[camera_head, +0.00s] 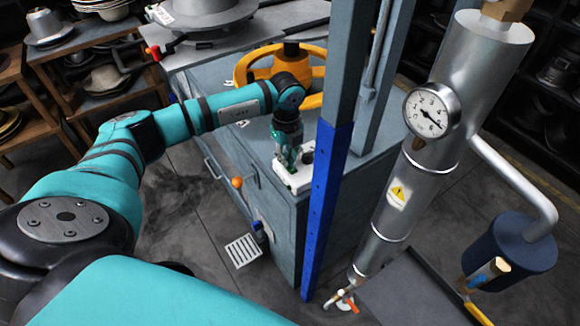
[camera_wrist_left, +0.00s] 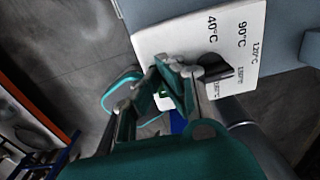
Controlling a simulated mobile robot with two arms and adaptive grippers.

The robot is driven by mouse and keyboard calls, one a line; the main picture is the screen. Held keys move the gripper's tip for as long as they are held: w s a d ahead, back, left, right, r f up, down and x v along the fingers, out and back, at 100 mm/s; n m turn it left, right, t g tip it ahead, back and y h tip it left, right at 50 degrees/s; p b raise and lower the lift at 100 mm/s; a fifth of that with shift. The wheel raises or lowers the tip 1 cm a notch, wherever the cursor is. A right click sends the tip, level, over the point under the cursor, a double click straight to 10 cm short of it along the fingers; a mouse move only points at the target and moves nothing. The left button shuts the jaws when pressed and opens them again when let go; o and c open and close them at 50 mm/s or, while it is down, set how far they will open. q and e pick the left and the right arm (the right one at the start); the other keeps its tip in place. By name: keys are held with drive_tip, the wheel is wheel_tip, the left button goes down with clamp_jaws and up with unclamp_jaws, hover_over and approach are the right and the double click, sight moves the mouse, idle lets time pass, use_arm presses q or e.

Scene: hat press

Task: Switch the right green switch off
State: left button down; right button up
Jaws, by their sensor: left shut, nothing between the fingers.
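The white control panel (camera_head: 297,181) sits on the grey cabinet, left of the blue post. It also shows in the left wrist view (camera_wrist_left: 185,38), with temperature markings and a black knob (camera_wrist_left: 214,66). My left gripper (camera_head: 288,164) is at the panel, fingers shut and empty. In the left wrist view its fingertips (camera_wrist_left: 172,70) overlap the panel's lower left part. A small bright green patch (camera_wrist_left: 166,91) shows right by the fingers, possibly a green switch. The fingers hide most of it, so I cannot tell its position or whether they touch it. My right gripper is not in view.
An orange handwheel (camera_head: 247,62) stands behind my left forearm. A blue post (camera_head: 328,190) rises close right of the gripper. A metal cylinder with a gauge (camera_head: 433,110) is farther right. A lever with an orange ball (camera_head: 237,182) sticks out from the cabinet (camera_head: 278,222).

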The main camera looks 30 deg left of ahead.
use_arm(q)
drive_tip(key=shift+s, duration=0.1)
drive_tip(key=shift+r+p, duration=0.55)
drive_tip(key=shift+p, duration=0.05)
drive_tip(key=shift+r+p, duration=1.95)
drive_tip(key=shift+r, duration=0.9)
drive_tip(key=shift+f, duration=0.1)
